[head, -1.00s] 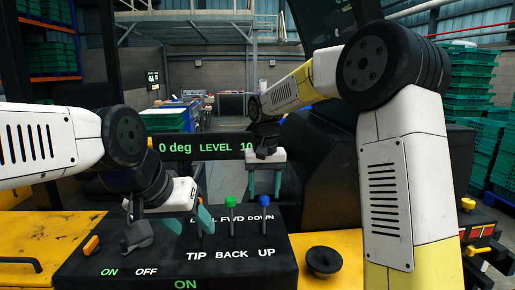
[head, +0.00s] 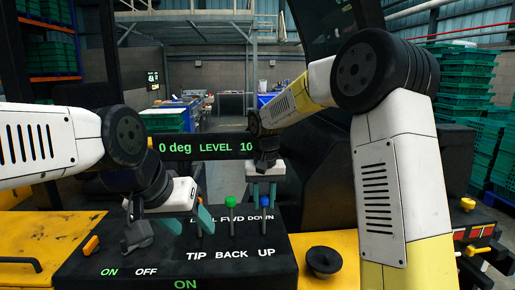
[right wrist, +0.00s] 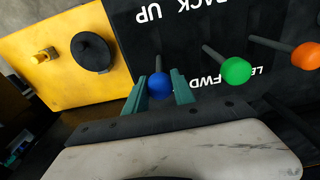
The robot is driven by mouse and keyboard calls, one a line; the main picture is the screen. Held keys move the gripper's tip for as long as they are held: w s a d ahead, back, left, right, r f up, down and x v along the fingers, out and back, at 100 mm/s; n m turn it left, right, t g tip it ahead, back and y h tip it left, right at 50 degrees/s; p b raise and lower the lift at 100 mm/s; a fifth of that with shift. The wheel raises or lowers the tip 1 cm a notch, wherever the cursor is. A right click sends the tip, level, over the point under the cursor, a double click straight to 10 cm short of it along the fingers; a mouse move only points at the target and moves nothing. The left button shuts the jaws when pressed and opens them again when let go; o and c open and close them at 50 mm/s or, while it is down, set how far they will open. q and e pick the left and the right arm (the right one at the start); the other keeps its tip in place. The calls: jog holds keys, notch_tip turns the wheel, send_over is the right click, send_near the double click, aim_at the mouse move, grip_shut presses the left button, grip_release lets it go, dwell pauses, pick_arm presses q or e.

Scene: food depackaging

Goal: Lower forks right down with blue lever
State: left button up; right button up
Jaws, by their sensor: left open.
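The blue lever (head: 264,202) stands at the right end of the black control panel (head: 105,255), between the words DOWN and UP. My right gripper (head: 264,193) comes down over it from behind. In the right wrist view the round blue knob (right wrist: 160,85) sits between the two teal fingers (right wrist: 160,88), which appear closed against its sides. My left gripper (head: 204,218) is open at the orange lever (right wrist: 305,55), whose knob is mostly hidden in the head view. The display (head: 205,147) reads 0 deg and LEVEL 10, partly covered by my right arm.
The green lever (head: 230,203) stands between the two grippers, close to both. A black round knob (head: 323,262) is on the yellow surface right of the panel. An orange switch (head: 91,245) is at the panel's left. Green crates (head: 462,95) are stacked at the right.

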jog(key=shift+w+a+f, duration=0.15)
jog(key=shift+w, duration=1.1)
jog(key=shift+w+a+f, duration=0.1)
jog(key=shift+w, duration=1.1)
dwell(0.8)
jog(key=shift+s+d+r, duration=0.15)
jog(key=shift+s, duration=1.1)
jog(key=shift+s+d+r, duration=0.1)
jog(key=shift+s+r, duration=0.05)
jog(key=shift+s, duration=1.1)
jog(key=o, duration=1)
jog(key=shift+c, duration=0.2)
jog(key=shift+s+r, duration=0.2)
jog(key=shift+r, duration=1.8)
jog(key=shift+s+r, duration=0.15)
jog(key=shift+r, duration=1.85)
